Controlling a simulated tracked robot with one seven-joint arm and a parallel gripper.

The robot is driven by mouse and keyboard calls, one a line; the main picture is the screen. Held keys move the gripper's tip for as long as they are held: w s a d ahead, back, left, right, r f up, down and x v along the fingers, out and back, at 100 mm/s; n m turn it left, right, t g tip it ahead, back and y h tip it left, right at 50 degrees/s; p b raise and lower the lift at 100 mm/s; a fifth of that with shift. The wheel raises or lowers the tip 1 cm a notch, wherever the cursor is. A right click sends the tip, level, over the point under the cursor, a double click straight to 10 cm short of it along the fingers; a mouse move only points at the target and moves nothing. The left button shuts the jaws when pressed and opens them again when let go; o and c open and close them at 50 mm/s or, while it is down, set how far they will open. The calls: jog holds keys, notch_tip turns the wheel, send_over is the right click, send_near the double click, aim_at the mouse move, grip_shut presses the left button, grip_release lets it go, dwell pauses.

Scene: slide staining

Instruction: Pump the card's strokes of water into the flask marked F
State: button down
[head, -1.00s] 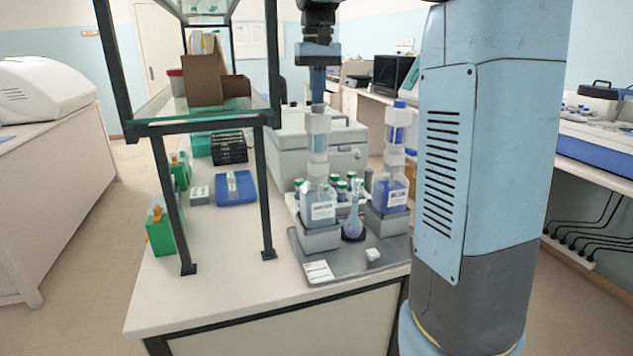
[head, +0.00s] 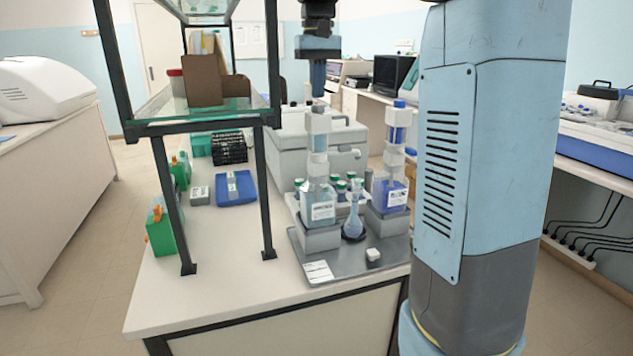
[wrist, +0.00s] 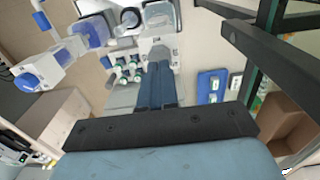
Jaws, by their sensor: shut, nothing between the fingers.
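My gripper (head: 318,92) is shut and empty, pointing straight down just above the left dispenser (head: 318,145). In the wrist view its blue fingers (wrist: 160,70) are together over the pump top. The left dispenser has a white pump head, a clear barrel and a labelled bottle (head: 319,207) of pale liquid on a grey block. The right dispenser (head: 391,185) has a blue cap and deeper blue liquid. A small flask (head: 353,215) with bluish contents stands between them; its marking is not readable. A white card (head: 318,271) lies on the grey tray, its text too small to read.
The grey tray (head: 343,263) also bears a small white-topped block (head: 373,256). Several green-capped bottles (head: 341,188) stand behind the flask. A dark-framed shelf (head: 200,123) rises to the left. A blue box (head: 236,188) lies on the bench, with clear bench in front.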

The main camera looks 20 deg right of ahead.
jog(key=shift+r, duration=2.35)
jog(key=s+f+t, duration=0.2)
jog(key=s+f, duration=0.7)
jog(key=s, duration=0.5)
jog(key=s+f+t, duration=0.3)
jog(key=s+f, duration=0.7)
jog(key=s, duration=0.4)
jog(key=shift+s+a+t, duration=0.15)
jog(key=shift+a+t, duration=0.15)
jog(key=shift+a, duration=0.15)
